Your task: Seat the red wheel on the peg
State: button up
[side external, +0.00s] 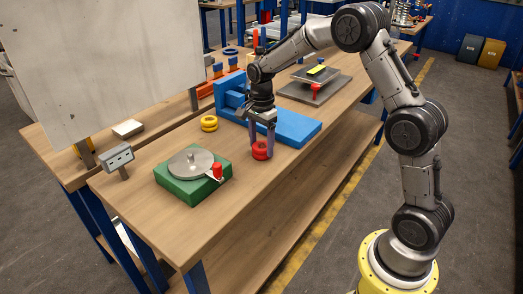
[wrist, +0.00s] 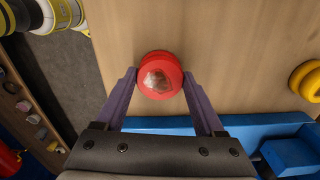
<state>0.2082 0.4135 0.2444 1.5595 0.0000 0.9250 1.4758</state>
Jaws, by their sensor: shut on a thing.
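The red wheel (side external: 260,151) is between the two purple fingers of my gripper (side external: 261,146), near the front edge of the wooden table. In the wrist view the red wheel (wrist: 160,76) shows a round red rim and a shiny reddish-brown middle. A finger of my gripper (wrist: 161,80) touches it on each side, shut on it. I cannot tell whether the wheel rests on the table or hangs just above it. A green block (side external: 192,186) with a grey disc (side external: 190,162) stands to the left. A small stub shows at the disc's middle; I cannot tell whether it is the peg.
A blue L-shaped fixture (side external: 290,126) lies right behind the wheel. Yellow rings (side external: 209,124) sit to its left. A red knob (side external: 216,170) is at the disc's edge. The tabletop between green block and wheel is clear.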

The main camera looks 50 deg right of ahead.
aim_at(261, 145)
jog(key=shift+r, duration=0.1)
jog(key=shift+r, duration=0.45)
notch_tip(261, 145, up, 2)
jog(key=shift+r, duration=0.2)
jog(key=s+a+r, duration=0.3)
jog(key=s+r, duration=0.9)
jog(key=s, duration=0.1)
jog(key=w+a+r+n, duration=0.35)
jog(key=w+r, duration=0.25)
jog(key=w, duration=0.6)
jog(key=w+a+f+n, duration=0.2)
jog(key=w+a+f, duration=0.3)
jog(key=w+a, duration=0.4)
jog(key=a, duration=0.4)
